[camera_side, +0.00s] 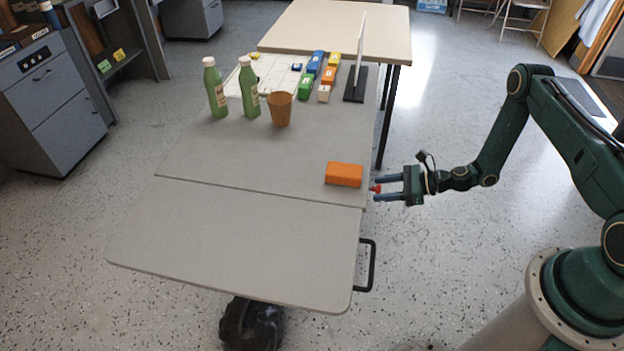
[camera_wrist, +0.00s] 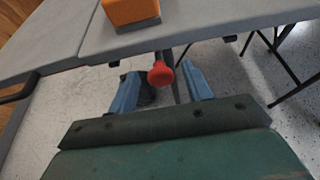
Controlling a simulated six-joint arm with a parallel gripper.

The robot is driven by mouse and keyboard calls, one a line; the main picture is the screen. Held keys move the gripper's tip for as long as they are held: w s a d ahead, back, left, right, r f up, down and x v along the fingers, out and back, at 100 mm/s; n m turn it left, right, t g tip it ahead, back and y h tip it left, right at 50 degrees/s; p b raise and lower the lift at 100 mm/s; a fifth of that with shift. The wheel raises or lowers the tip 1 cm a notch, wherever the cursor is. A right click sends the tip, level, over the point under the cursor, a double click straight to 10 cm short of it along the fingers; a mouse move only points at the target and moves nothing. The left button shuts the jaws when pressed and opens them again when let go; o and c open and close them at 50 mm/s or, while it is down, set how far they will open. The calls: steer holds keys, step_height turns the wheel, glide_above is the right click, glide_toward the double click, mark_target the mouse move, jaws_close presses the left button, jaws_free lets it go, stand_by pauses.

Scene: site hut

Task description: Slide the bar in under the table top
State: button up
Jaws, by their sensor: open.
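The bar (camera_wrist: 164,58) is dark with a round red end (camera_wrist: 161,74). It sticks out from under the edge of the grey table top (camera_side: 240,160); the rest of it is hidden beneath. In the side view only the red end (camera_side: 376,188) shows, at the table's right edge. My gripper (camera_side: 379,189) is open, its blue fingers pointing at that edge. In the wrist view my gripper (camera_wrist: 160,80) has one finger on each side of the red end, with gaps showing. I cannot tell any contact.
An orange block (camera_side: 344,175) lies on the top near the bar. A front leaf (camera_side: 230,245) adjoins the top, with a black handle (camera_side: 368,265) at its right. Two green bottles (camera_side: 215,90), a brown cup (camera_side: 281,110) and coloured blocks (camera_side: 314,63) stand farther back.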

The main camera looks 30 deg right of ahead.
jaws_close()
steer(key=w+d, duration=1.4)
steer(key=shift+w+d, duration=0.15)
steer(key=shift+d, duration=0.1)
stand_by(1.0)
steer(key=shift+w+d+r, duration=0.1)
steer(key=shift+w+d, duration=0.05)
steer(key=shift+c, duration=1.1)
jaws_free()
steer(key=shift+o, duration=1.1)
